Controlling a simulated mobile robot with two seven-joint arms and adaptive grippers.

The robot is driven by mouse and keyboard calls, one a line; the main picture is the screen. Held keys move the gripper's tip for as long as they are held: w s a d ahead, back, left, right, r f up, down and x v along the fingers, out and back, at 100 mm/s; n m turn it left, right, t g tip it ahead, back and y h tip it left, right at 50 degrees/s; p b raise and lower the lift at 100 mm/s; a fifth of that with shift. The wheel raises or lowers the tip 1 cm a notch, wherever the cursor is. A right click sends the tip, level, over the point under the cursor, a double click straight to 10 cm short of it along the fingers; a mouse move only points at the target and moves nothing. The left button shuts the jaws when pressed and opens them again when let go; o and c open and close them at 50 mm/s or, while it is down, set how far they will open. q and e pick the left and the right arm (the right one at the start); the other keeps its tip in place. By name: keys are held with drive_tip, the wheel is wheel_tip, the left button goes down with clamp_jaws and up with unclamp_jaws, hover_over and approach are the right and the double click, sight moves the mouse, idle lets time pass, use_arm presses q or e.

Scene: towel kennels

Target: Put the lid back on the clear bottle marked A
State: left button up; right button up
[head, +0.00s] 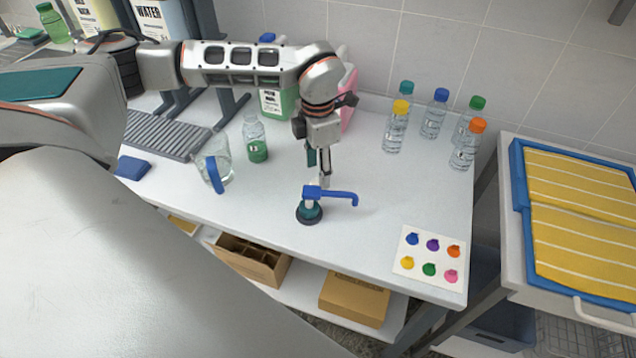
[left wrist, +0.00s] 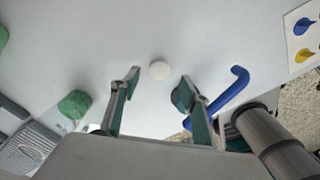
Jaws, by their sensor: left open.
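A small white round lid (left wrist: 159,70) lies on the white table in the left wrist view, between and just beyond the fingertips. I cannot pick it out clearly in the head view. My left gripper (head: 319,172) points down over the table behind the blue-spouted pump. It is open, and its two fingers (left wrist: 160,84) stand apart with nothing held. A small clear bottle with a green lower part (head: 254,138) stands upright to the left of the gripper. I see no coloured cap on it and cannot read a letter A. My right gripper is not in view.
A pump with a blue spout (head: 330,195) stands close in front of the gripper. A clear jug with a blue handle (head: 215,165) is left of the bottle. Several capped water bottles (head: 436,115) stand at the back right. The table between is clear.

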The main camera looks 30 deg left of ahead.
sight(317, 182)
use_arm(q)
wheel_tip(317, 182, down, 4)
drive_tip(key=shift+a+r, duration=0.1)
drive_tip(key=c, duration=0.8)
drive_tip(key=shift+o, duration=0.2)
drive_tip(key=shift+r, duration=0.1)
drive_tip(key=shift+w+r, duration=0.1)
drive_tip(key=shift+r, duration=0.45)
wheel_tip(317, 182, up, 19)
drive_tip(key=p, duration=0.1)
drive_tip(key=shift+f, duration=0.15)
